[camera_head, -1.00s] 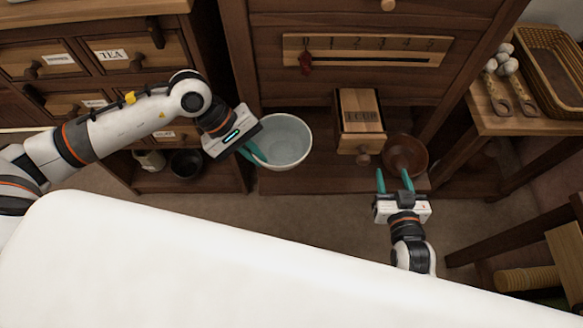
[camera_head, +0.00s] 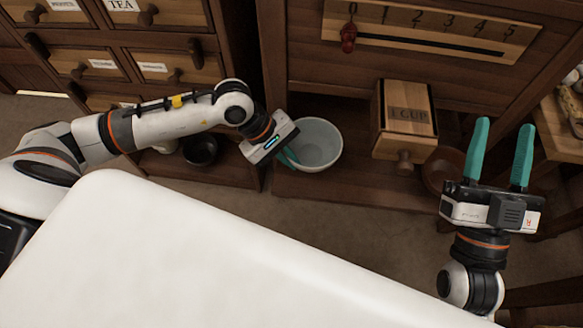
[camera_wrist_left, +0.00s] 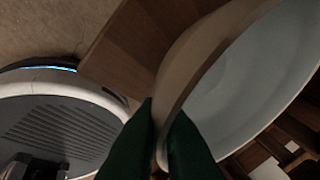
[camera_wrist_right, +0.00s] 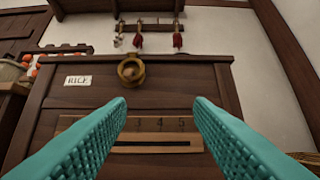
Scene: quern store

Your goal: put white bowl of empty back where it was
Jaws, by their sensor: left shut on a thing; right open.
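The white bowl (camera_head: 318,144) is upright and looks empty in the head view, at the left end of the low shelf under the wooden chest. My left gripper (camera_head: 286,158) is shut on its near left rim. In the left wrist view the bowl (camera_wrist_left: 255,85) fills the right side, its rim between the green fingers (camera_wrist_left: 165,130). Whether the bowl touches the shelf I cannot tell. My right gripper (camera_head: 500,160) is open and empty, raised at the right with its fingers apart. In the right wrist view its fingers (camera_wrist_right: 160,115) frame the chest front, with nothing between them.
A wooden "1 CUP" box (camera_head: 405,120) stands right of the bowl. A brown bowl (camera_head: 440,168) is partly behind my right gripper. A dark bowl (camera_head: 200,150) sits on the left lower shelf. A numbered slider board (camera_head: 430,30) with a red marker is above.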

